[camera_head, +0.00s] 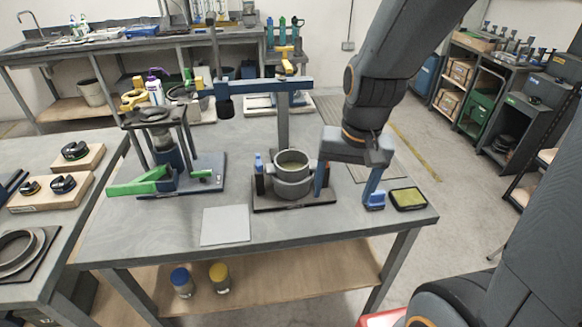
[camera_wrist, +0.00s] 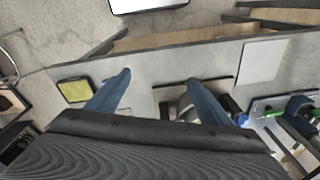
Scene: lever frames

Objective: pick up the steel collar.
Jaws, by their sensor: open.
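A round grey steel collar (camera_head: 292,186) sits upright on a dark base plate (camera_head: 262,207) in the middle of the bench, its open top showing a pale inside. My gripper (camera_head: 343,200) is open and points down just right of it. Its left finger is close beside the collar's right side; I cannot tell if they touch. The right finger is near a small blue block. In the wrist view my gripper (camera_wrist: 158,78) has nothing between its fingers except the collar's edge (camera_wrist: 184,104) near the right finger, which partly hides it.
A grey post with a blue crossarm (camera_head: 264,86) rises behind the collar. A press with a green handle (camera_head: 140,182) stands left. A flat grey plate (camera_head: 225,225) lies front left. The blue block (camera_head: 376,201) and a yellow-green pad (camera_head: 408,198) are right.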

